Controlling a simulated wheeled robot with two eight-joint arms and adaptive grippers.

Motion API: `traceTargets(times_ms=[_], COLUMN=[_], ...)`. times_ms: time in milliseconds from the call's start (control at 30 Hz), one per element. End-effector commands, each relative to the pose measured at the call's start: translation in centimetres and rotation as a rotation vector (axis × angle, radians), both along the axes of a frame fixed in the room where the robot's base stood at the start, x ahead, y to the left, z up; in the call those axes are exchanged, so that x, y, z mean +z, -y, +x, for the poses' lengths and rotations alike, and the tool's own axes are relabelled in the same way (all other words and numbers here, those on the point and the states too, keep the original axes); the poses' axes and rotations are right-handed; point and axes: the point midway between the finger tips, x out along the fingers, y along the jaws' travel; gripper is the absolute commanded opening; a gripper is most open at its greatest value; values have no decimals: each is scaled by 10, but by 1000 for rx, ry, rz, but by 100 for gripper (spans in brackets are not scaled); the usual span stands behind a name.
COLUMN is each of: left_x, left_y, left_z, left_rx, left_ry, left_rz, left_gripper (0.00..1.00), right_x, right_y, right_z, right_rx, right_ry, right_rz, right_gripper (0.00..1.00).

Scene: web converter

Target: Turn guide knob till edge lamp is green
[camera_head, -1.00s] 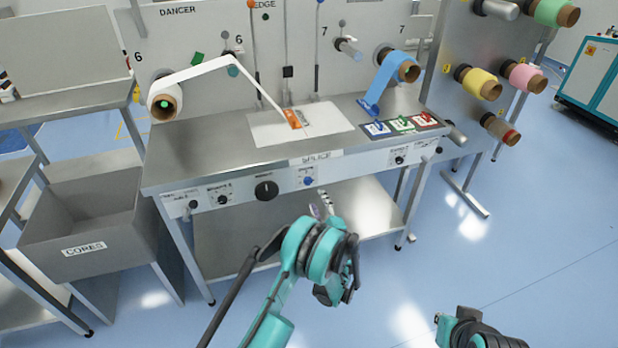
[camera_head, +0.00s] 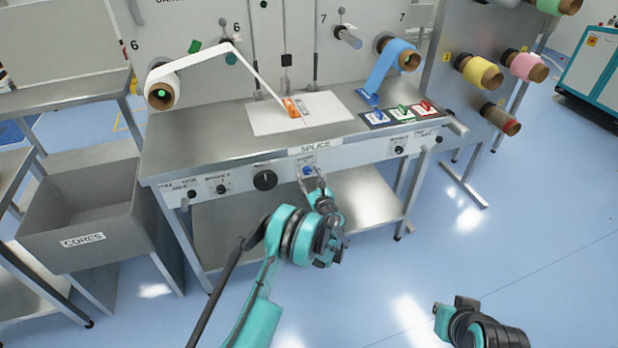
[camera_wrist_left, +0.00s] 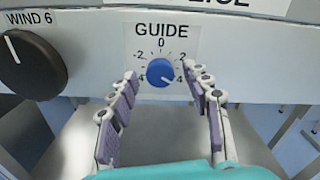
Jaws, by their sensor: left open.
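The blue guide knob (camera_wrist_left: 161,72) is on a white dial plate marked GUIDE on the splice table's front panel. Its white pointer points lower right, near the right-hand 4. In the head view the knob (camera_head: 308,171) is small. My left gripper (camera_wrist_left: 158,88) is open, with a finger on either side of the knob's lower part. The fingers look apart from it. In the head view the left gripper (camera_head: 316,186) is just below the knob.
A large black knob (camera_wrist_left: 32,64) marked WIND 6 is left of the dial. The splice table (camera_head: 220,135) carries a white web and a blue web. A grey cores bin (camera_head: 85,215) stands left. My right arm's end (camera_head: 470,325) is low right over open floor.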

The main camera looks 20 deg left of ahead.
Motion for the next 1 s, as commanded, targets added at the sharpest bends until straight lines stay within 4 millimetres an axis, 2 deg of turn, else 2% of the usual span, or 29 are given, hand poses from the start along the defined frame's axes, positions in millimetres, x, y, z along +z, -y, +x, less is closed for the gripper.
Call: traceTargets(times_ms=[300,333,500,1000], left_x=[1,1,1,1], left_y=[-3,-3,-3,-3], left_z=[4,4,4,4], left_rx=[-1,-1,-1,0], left_ry=[1,1,1,49], left_rz=[-1,-1,-1,-73], left_gripper=[49,46,2,0], right_x=[-1,-1,-1,-1], right_y=[0,0,0,0], right_z=[0,0,0,0], right_rx=[0,0,0,0], right_ry=[0,0,0,0], right_rz=[0,0,0,0], right_gripper=[0,0,0,0])
